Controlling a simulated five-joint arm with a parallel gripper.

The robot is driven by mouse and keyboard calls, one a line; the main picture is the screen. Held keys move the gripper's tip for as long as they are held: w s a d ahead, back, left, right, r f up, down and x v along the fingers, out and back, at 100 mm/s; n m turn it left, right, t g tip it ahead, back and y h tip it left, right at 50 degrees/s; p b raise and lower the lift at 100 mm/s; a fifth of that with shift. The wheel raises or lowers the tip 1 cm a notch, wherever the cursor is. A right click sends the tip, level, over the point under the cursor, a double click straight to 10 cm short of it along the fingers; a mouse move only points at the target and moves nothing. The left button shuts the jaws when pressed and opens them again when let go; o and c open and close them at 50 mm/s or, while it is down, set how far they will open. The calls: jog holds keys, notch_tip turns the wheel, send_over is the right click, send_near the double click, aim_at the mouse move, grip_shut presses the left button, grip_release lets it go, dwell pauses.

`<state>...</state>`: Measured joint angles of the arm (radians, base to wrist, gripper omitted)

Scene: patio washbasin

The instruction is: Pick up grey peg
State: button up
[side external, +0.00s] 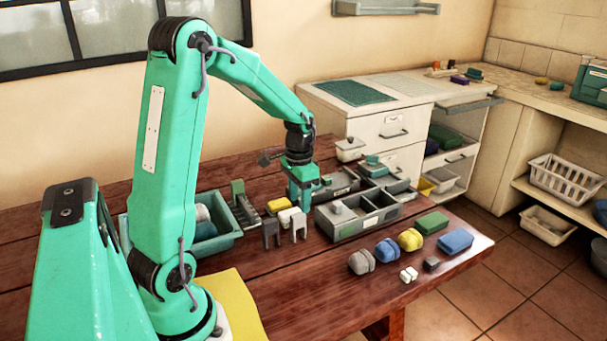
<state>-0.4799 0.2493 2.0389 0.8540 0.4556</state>
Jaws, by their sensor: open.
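A grey peg (271,235) with two legs stands on the wooden table near its middle. A paler, whitish peg (299,228) of similar shape stands just right of it. My gripper (304,205) points down above the table, to the right of and behind the grey peg, close to the pale peg and the grey divided tray (345,232). It looks empty. The fingertips are small here, and I cannot tell their exact height above the table.
A yellow block (278,205) lies behind the pegs. A teal bin (222,243) stands to their left. Rounded grey (361,262), blue (388,249) and yellow (410,239) items line the front right. The table in front of the pegs is clear.

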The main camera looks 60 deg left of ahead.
aim_at(298, 215)
jog(key=shift+f, duration=0.75)
jog(key=shift+f, duration=0.1)
jog(key=shift+s+f, duration=0.2)
jog(key=shift+f, duration=2.3)
grip_shut()
